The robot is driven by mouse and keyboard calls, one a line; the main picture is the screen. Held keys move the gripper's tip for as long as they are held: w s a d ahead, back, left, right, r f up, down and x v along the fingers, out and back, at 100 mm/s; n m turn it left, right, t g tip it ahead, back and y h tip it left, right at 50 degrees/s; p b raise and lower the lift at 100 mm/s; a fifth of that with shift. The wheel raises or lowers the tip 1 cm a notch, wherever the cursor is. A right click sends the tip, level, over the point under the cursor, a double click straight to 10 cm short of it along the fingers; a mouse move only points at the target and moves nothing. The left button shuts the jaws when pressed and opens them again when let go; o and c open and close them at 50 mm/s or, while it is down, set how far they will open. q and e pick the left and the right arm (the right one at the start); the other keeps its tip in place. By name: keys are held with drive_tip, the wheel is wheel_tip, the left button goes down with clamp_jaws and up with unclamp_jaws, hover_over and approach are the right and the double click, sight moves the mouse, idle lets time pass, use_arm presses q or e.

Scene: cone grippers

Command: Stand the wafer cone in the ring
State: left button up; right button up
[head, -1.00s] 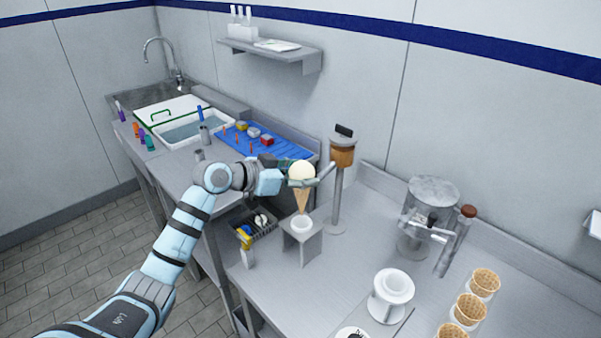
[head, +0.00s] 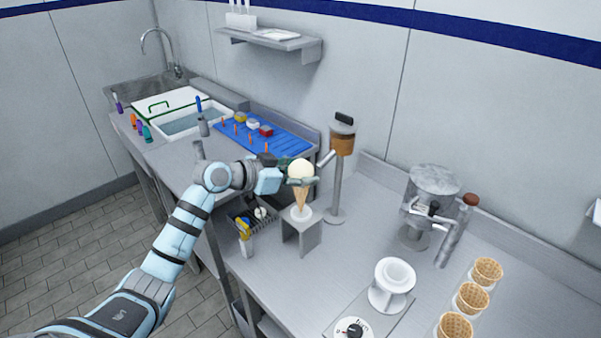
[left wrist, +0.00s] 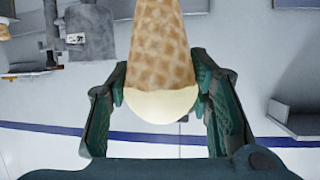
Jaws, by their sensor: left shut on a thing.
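The wafer cone (head: 301,198) is tan, upright, and topped with a pale cream scoop (head: 301,170). My left gripper (head: 302,182) is shut on the cone just under the scoop. In the left wrist view the cone (left wrist: 163,50) is between the two green finger pads. The white ring (head: 301,214) sits on top of a small grey stand (head: 300,237) at the counter's left edge. The cone's lower tip is down at the ring and appears to be inside it; whether it rests there I cannot tell. My right gripper is not in view.
A white funnel-shaped holder (head: 392,285), several waffle cups (head: 472,298) and a grey machine (head: 432,190) stand further right. A dark basket (head: 252,219) is to the left.

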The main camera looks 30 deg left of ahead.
sight(300, 202)
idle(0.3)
use_arm(q)
drive_tip(key=shift+f, duration=0.1)
drive_tip(key=shift+f+b, duration=3.55)
drive_tip(key=shift+f, duration=1.1)
drive_tip(key=o, duration=0.8)
drive_tip(key=shift+o, duration=0.2)
drive_tip(key=shift+r, duration=0.1)
drive_tip(key=v, duration=1.2)
